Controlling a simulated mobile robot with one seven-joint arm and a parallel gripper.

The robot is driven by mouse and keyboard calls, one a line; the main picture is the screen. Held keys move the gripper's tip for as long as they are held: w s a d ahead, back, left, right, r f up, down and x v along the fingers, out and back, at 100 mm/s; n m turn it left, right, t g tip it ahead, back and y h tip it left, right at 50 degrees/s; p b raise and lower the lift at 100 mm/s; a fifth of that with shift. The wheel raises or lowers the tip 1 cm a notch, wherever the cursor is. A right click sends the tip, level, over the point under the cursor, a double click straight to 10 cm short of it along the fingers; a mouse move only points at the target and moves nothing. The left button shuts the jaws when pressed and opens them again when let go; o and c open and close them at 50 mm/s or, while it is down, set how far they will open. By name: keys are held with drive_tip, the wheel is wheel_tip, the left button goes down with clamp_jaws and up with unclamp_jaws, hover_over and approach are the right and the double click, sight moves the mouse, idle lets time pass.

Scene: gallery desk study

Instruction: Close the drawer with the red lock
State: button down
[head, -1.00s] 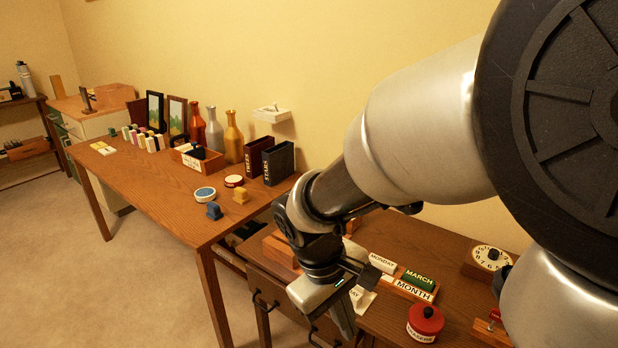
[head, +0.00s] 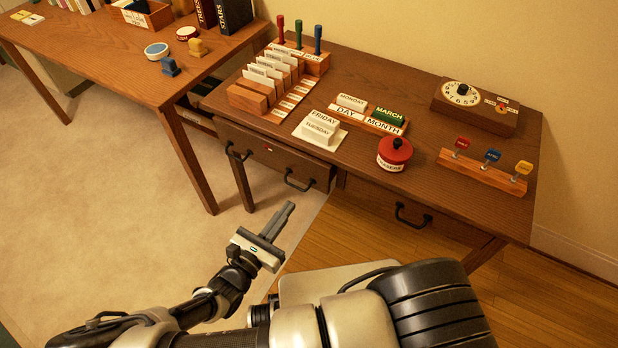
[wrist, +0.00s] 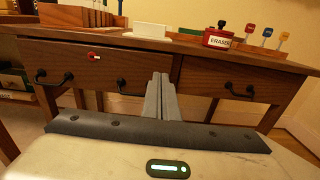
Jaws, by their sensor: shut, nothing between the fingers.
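The drawer with the red lock (head: 268,149) is the left drawer (head: 275,157) of the nearer desk, with two black handles. Its front appears to stand slightly out from the desk, but how far is hard to tell. In the wrist view, the drawer front (wrist: 78,62) and red lock (wrist: 92,57) show ahead and to the left. My gripper (head: 289,207) is shut and empty, in front of the desk and below the drawer in the picture. Its fingers (wrist: 160,78) point toward the desk, overlapping the drawer's right end in the wrist view. I see no contact.
The right drawer (head: 425,215) has one black handle and looks flush. The desk top (head: 300,165) holds card blocks, a red eraser pot (head: 394,152), a dial box (head: 475,105) and a key rack (head: 480,175). Another table (head: 120,75) stands left. Floor before the desk is clear.

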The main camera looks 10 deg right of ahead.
sight(318, 166)
drive_tip(key=b+x, duration=0.1)
drive_tip(key=x, duration=1.3)
drive_tip(key=shift+w+a, duration=0.1)
drive_tip(key=shift+a, duration=0.05)
drive_tip(key=shift+r, duration=0.1)
